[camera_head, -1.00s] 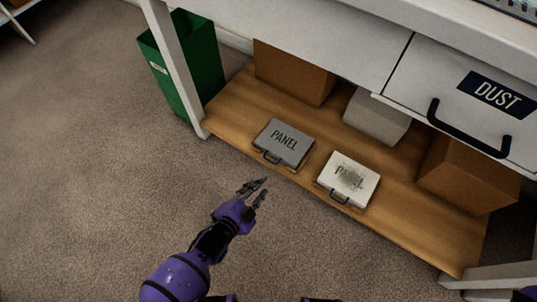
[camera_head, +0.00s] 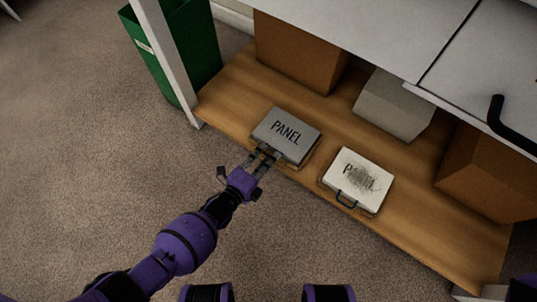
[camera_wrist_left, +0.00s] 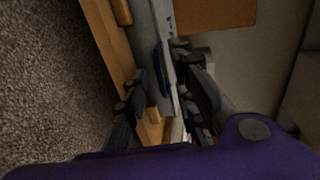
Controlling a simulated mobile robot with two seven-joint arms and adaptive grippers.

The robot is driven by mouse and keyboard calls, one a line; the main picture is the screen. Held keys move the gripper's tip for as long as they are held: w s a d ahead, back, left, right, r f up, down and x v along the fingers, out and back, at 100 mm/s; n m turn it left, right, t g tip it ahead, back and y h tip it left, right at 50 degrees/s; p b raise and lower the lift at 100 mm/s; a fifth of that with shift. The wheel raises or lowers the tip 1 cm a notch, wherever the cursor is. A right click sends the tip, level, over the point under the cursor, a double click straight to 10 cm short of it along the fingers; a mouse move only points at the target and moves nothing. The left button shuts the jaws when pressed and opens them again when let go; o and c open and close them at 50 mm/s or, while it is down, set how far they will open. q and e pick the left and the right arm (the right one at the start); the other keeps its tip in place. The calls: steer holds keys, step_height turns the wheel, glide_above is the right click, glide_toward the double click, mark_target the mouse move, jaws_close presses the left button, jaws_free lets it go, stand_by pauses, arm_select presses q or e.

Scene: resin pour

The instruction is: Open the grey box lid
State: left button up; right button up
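The grey box (camera_head: 287,130) marked "PANEL" lies flat on the low wooden shelf, its lid shut. Its handle side faces my left gripper (camera_head: 266,154). The gripper's fingertips are at the box's front edge and cover most of the handle there. In the left wrist view, the fingers stand apart, on either side of the dark handle (camera_wrist_left: 160,68) and the grey box's edge (camera_wrist_left: 160,18). Whether they touch the handle I cannot tell. My right gripper is out of view.
A white, smudged "PANEL" box (camera_head: 357,180) lies just right of the grey one. Brown boxes (camera_head: 298,52) (camera_head: 490,175) and a pale grey block (camera_head: 393,105) stand further back under the white drawers (camera_head: 370,25). A green bin (camera_head: 195,50) stands behind the shelf's left leg.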

arm_select(q)
steer(key=shift+x, duration=0.85)
jaws_close()
steer(key=shift+s+a, duration=0.1)
